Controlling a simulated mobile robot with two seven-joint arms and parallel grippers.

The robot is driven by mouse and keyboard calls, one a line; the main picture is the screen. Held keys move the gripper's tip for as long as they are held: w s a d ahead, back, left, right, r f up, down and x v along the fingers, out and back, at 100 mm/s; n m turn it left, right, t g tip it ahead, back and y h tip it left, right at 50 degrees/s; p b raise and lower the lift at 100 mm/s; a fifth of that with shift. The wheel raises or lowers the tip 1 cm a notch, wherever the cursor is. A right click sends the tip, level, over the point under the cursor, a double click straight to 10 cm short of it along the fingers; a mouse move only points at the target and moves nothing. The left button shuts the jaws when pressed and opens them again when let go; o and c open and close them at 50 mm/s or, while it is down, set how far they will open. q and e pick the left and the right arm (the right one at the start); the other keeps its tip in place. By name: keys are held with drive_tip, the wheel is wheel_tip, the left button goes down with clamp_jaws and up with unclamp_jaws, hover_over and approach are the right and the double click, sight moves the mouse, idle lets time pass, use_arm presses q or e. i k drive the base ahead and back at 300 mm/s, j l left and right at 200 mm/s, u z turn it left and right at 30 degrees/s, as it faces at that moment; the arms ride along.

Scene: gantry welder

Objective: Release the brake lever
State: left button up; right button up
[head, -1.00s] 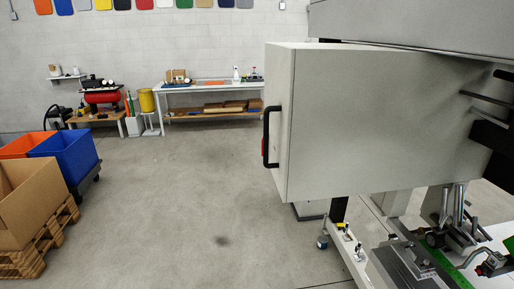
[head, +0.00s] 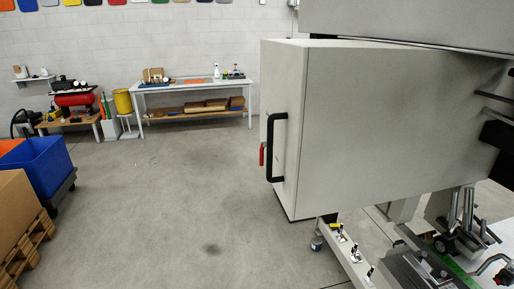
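A small red lever (head: 262,154) shows at the left edge of the large light-grey cabinet (head: 390,130), just left of a black upright handle (head: 277,147). I take it to be the brake lever, but I cannot tell for sure. The cabinet's edge and the handle partly hide what it is mounted on. Neither of my grippers shows in the head view, so nothing is seen touching the lever or the handle.
The welder's bench (head: 350,260) with clamps and a green strip stands at lower right. A blue bin (head: 38,165) on a cart and a cardboard box on a pallet (head: 30,245) stand at left. A white table (head: 195,86) is at the back wall. The middle floor is clear.

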sight(263, 145)
drive_tip(key=i+j+z, duration=0.1)
drive_tip(key=i+j, duration=0.15)
drive_tip(key=i+j+z, duration=0.1)
drive_tip(key=i+j, duration=0.15)
drive_tip(key=j, duration=0.2)
drive_tip(key=i+j+z, duration=0.15)
drive_tip(key=j, duration=0.25)
drive_tip(key=i+j+z, duration=0.1)
drive_tip(key=i+j, duration=0.25)
drive_tip(key=i+j+z, duration=0.1)
drive_tip(key=j, duration=0.4)
drive_tip(key=i+j+z, duration=0.1)
drive_tip(key=i+j, duration=0.2)
drive_tip(key=j, duration=0.2)
drive_tip(key=i+j+z, duration=0.15)
drive_tip(key=j, duration=0.3)
drive_tip(key=i+j+z, duration=0.1)
drive_tip(key=j, duration=0.35)
drive_tip(key=i, duration=0.05)
